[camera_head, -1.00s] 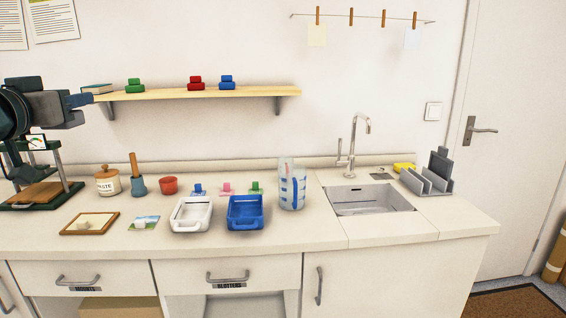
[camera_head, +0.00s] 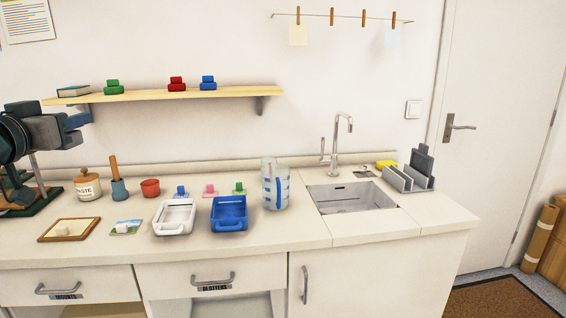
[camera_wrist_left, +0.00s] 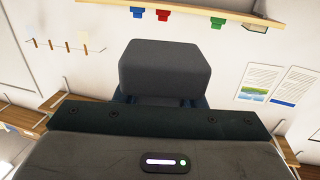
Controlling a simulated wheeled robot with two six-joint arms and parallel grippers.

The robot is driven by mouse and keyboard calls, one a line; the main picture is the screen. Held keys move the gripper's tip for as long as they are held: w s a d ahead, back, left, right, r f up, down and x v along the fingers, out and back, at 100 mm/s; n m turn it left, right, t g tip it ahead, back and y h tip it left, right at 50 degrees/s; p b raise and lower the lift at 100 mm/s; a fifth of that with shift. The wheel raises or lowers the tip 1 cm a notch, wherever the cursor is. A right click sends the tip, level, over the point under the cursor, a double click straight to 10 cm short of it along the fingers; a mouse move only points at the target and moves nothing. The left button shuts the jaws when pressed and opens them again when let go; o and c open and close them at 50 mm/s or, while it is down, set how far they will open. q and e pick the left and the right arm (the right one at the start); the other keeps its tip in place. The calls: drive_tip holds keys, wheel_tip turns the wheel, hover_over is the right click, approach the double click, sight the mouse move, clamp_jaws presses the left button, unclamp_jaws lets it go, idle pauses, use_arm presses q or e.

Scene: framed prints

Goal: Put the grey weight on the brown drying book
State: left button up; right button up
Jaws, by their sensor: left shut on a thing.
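My left gripper (camera_head: 76,125) is in the air at the far left, below the left end of the shelf and above the counter. In the left wrist view a dark grey block (camera_wrist_left: 165,66), which looks like the grey weight, sits in front of my gripper, with bluish finger parts partly hidden behind it. My gripper is shut on it. In the head view the weight is hard to tell from the gripper. I cannot make out a brown drying book; a teal-covered closed book (camera_head: 74,90) lies at the shelf's left end. My right gripper is out of view.
The shelf (camera_head: 240,92) also holds green, red and blue pieces. The counter holds a paste jar (camera_head: 87,186), red bowl (camera_head: 150,188), wood frame (camera_head: 69,229), white tray (camera_head: 175,217), blue tray (camera_head: 229,213) and measuring jug (camera_head: 275,185). A sink (camera_head: 350,197) lies right.

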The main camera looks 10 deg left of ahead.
use_arm(q)
drive_tip(key=shift+w+d+f, duration=0.1)
drive_tip(key=shift+w+f, duration=0.1)
drive_tip(key=shift+f, duration=0.15)
